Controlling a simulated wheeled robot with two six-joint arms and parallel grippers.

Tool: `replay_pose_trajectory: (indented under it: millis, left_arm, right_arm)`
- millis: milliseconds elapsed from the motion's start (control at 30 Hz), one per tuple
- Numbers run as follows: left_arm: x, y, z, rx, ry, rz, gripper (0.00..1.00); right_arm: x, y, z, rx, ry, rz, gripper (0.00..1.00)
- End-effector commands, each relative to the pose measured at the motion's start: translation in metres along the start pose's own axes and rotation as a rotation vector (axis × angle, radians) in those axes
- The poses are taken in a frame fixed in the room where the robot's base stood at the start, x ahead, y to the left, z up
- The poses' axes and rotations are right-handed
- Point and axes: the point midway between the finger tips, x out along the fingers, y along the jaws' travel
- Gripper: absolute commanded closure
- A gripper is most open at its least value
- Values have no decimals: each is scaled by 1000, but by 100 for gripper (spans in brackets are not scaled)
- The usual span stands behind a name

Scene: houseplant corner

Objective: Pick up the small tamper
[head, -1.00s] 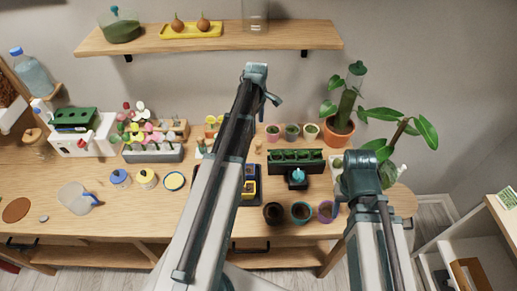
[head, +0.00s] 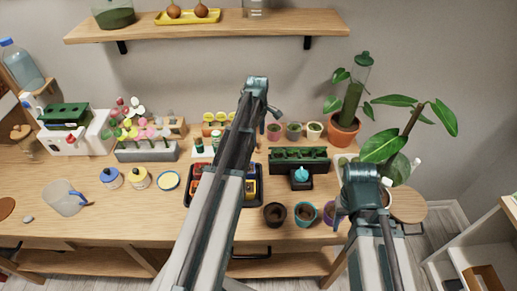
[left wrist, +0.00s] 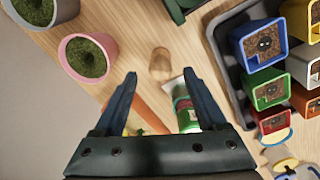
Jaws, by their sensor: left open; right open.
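A small wooden peg-like piece (left wrist: 160,62), which looks like the small tamper, stands on the wooden table in the left wrist view. My left gripper (left wrist: 159,75) is open, with its two dark fingers at either side of the line to this piece. The fingers do not visibly touch it. In the head view I cannot make out the tamper clearly, and my left arm covers much of that spot. My right arm's end (head: 362,178) is over the right part of the table; its fingers are mostly hidden there.
A pink pot (left wrist: 88,57) and a grey pot stand left of the tamper in the left wrist view. A dark tray (left wrist: 222,50) of coloured pots lies right of it. A white-and-green tube (left wrist: 186,105) lies near the right finger. A green rack (head: 299,155) stands on the table.

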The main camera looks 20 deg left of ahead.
Motion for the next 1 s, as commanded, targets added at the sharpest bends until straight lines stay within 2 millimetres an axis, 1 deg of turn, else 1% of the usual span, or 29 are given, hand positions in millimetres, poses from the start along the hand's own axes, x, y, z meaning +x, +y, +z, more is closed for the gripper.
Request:
replay_pose_trajectory:
  millis: [33,200,267,367,567,600,667,700,767,900,1000]
  left_arm:
    - [12,0,0,0,0,0,26]
    - [34,-1,1,0,0,0,26]
    - [39,-1,1,0,0,0,26]
    - [42,-1,1,0,0,0,26]
    - [40,-1,1,0,0,0,26]
    - [40,-1,0,0,0,0,30]
    - [40,-1,0,0,0,0,40]
    - [40,-1,0,0,0,0,48]
    - [40,-1,0,0,0,0,58]
    - [40,-1,0,0,0,0,84]
    - [40,-1,0,0,0,0,100]
  right_arm:
    - [12,-1,-1,0,0,0,50]
    - [34,-3,-2,0,0,0,50]
    - [39,-4,-2,0,0,0,50]
    - [42,-4,-2,0,0,0,50]
    - [40,-4,-2,0,0,0,50]
    - [40,-4,-2,0,0,0,50]
    - [40,-4,-2,0,0,0,50]
    - [40,-4,-2,0,0,0,50]
    - [40,-4,-2,0,0,0,50]
    - [40,-4,-2,0,0,0,50]
    - [40,-4,-2,0,0,0,50]
